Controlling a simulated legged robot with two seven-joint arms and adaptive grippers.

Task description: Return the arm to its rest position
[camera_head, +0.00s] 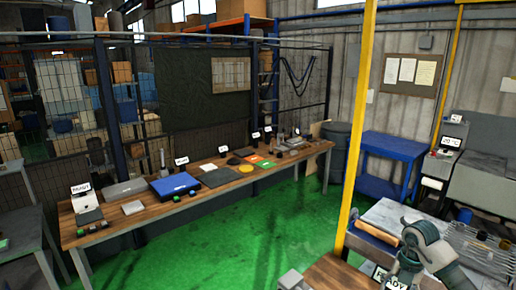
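A grey-green jointed arm, which looks like my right arm, shows at the lower right. It bends over the end of a wooden bench top (332,272), beside a small READY display. Its lower end, where my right gripper (405,272) appears to be, is small and dark near the bottom edge. I cannot make out its fingers or whether it holds anything. My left arm and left gripper are not in view.
A long wooden workbench (150,216) with a blue case (175,186) and several tools runs along the mesh fence. A yellow post (355,130) stands left of my arm. A blue table (392,147) stands behind. The green floor (285,225) between is clear.

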